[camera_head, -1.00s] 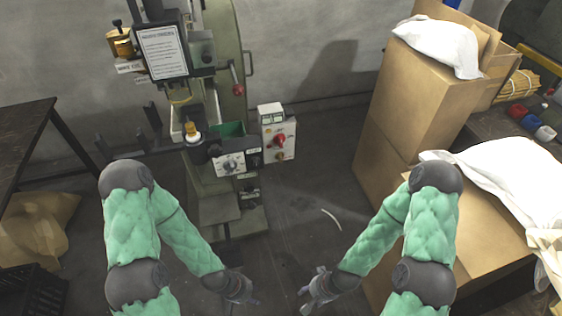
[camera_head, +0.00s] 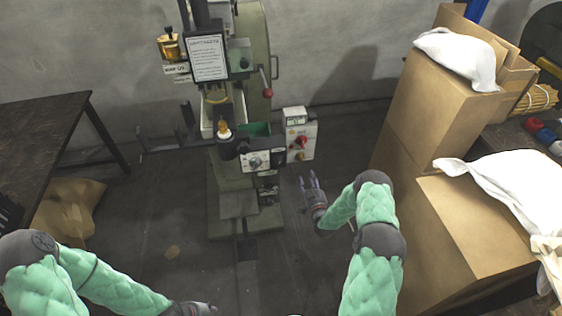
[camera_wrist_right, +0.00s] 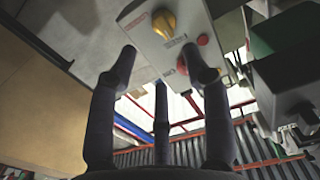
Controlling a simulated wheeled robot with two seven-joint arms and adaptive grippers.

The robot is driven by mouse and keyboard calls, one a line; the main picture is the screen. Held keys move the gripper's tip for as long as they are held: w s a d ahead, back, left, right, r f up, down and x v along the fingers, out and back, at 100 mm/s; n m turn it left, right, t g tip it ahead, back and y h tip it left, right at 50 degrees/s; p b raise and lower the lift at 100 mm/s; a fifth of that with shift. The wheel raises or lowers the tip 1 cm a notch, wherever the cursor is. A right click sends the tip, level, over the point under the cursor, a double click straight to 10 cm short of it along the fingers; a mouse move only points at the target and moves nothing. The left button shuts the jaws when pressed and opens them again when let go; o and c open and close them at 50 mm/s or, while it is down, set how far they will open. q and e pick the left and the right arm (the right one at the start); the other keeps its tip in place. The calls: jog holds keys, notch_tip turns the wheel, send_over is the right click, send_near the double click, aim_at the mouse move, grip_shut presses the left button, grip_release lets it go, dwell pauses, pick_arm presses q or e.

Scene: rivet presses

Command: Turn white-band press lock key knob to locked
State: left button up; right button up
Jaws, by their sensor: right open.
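The press (camera_head: 247,90) stands at the back centre. A grey control box (camera_head: 297,140) with a red knob (camera_head: 301,141) is on its right side. I cannot tell which is the lock key knob. My right gripper (camera_head: 307,180) is open and empty, below and in front of the box, apart from it. In the right wrist view, a grey box carries a yellow knob (camera_wrist_right: 164,22) and a red button (camera_wrist_right: 203,39), beyond the open fingers (camera_wrist_right: 163,65). My left gripper (camera_head: 195,309) is at the bottom edge, partly cut off.
Stacked cardboard boxes (camera_head: 420,110) with white sacks stand on the right. A dark table (camera_head: 45,130) is on the left, with a brown bag (camera_head: 70,208) near it. The floor (camera_head: 170,220) in front of the press is largely clear.

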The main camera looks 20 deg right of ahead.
aim_at(302, 161)
jog(key=b+x, duration=0.3)
jog(key=x, duration=0.6)
jog(key=shift+w+d+b, duration=0.1)
jog(key=shift+w+b, duration=0.05)
jog(key=shift+b, duration=0.2)
jog(key=shift+w+d, duration=0.2)
jog(key=shift+w, duration=0.5)
grip_shut()
